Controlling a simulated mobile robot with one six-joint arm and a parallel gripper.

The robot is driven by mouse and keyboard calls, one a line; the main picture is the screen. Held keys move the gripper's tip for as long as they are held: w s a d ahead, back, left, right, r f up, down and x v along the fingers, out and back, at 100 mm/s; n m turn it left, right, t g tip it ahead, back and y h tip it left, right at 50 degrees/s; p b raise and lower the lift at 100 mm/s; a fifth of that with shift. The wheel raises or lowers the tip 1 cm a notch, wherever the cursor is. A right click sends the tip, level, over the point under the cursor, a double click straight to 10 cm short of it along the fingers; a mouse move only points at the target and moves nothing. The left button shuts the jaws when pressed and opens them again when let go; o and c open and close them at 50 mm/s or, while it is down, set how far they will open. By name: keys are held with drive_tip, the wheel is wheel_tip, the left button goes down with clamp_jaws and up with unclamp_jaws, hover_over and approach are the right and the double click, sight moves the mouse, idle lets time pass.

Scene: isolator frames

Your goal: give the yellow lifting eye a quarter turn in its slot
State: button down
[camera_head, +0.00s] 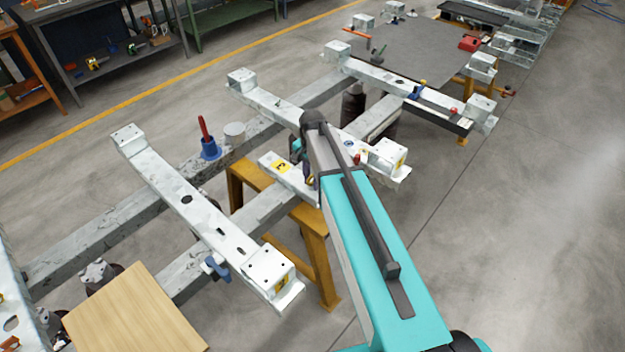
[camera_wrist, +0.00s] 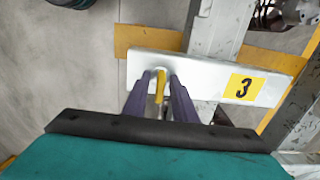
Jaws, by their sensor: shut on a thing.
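The yellow lifting eye (camera_wrist: 160,86) stands at the left end of a pale metal bar (camera_wrist: 208,79) in the wrist view. My gripper (camera_wrist: 160,80) has its two dark purple fingers on either side of the eye, shut on it. The slot under the eye is hidden by the fingers and the eye. In the head view the bar (camera_head: 283,172), with a yellow label, shows left of my arm. My arm hides most of the gripper and the eye there.
An orange trestle (camera_head: 313,240) stands under the frame. A wooden board (camera_head: 133,317) lies at lower left.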

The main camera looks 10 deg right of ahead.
drive_tip(key=c, duration=1.4)
unclamp_jaws()
drive_tip(key=shift+o, duration=0.2)
drive_tip(key=shift+r, duration=0.1)
wheel_tip(320, 180, up, 14)
drive_tip(key=b, duration=0.3)
drive_tip(key=shift+f, duration=0.2)
drive_tip(key=shift+s, duration=0.1)
